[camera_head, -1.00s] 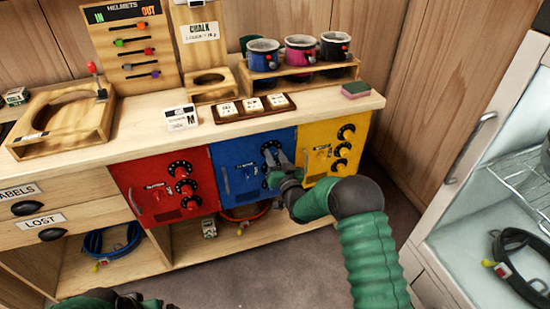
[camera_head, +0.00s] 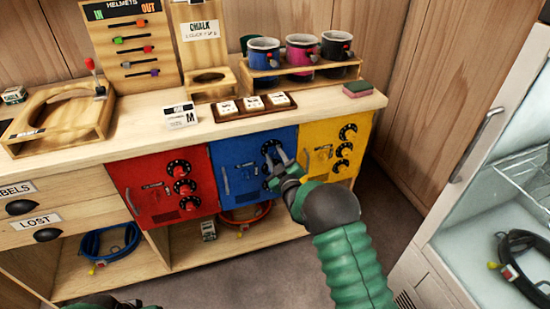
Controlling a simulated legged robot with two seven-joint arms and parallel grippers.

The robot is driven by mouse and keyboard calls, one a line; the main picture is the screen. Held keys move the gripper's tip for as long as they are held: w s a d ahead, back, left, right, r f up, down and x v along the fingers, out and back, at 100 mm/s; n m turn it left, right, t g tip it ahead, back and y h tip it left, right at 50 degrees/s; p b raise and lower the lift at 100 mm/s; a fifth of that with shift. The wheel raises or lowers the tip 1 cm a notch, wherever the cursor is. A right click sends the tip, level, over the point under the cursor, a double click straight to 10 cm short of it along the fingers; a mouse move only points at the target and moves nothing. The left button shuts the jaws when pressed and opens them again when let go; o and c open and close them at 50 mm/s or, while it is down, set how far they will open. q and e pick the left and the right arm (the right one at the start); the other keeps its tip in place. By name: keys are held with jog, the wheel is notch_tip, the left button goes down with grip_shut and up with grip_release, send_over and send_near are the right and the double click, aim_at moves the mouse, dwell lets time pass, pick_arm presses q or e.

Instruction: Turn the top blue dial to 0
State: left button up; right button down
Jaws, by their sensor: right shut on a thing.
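The blue panel (camera_head: 232,180) is in the middle of the cabinet front, with a column of black dials on its right side. The top blue dial (camera_head: 268,146) is partly covered by my right gripper (camera_head: 275,157). The right gripper's grey fingers are shut on this dial. The lower blue dials are mostly hidden behind the gripper, and I cannot read the dial's number. Only a dark green part of my left arm (camera_head: 112,301) shows at the bottom left edge; its jaws cannot be made out.
A red panel (camera_head: 150,195) and a yellow panel (camera_head: 318,145) with similar dials flank the blue one. Mugs in a wooden rack (camera_head: 300,75) and a sponge (camera_head: 357,89) stand on the counter above. A glass-doored cabinet (camera_head: 440,240) stands at the right.

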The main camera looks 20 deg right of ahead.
jog(key=shift+s+f+n, duration=0.15)
jog(key=shift+f+n, duration=0.35)
jog(key=shift+n, duration=0.5)
jog(key=c, duration=1.1)
grip_release()
jog(key=shift+o, duration=0.3)
jog(key=shift+r, duration=0.2)
jog(key=shift+r, duration=0.1)
jog(key=s+p, duration=0.2)
jog(key=s, duration=1.4)
jog(key=shift+s+d, duration=0.3)
jog(key=shift+d, duration=0.05)
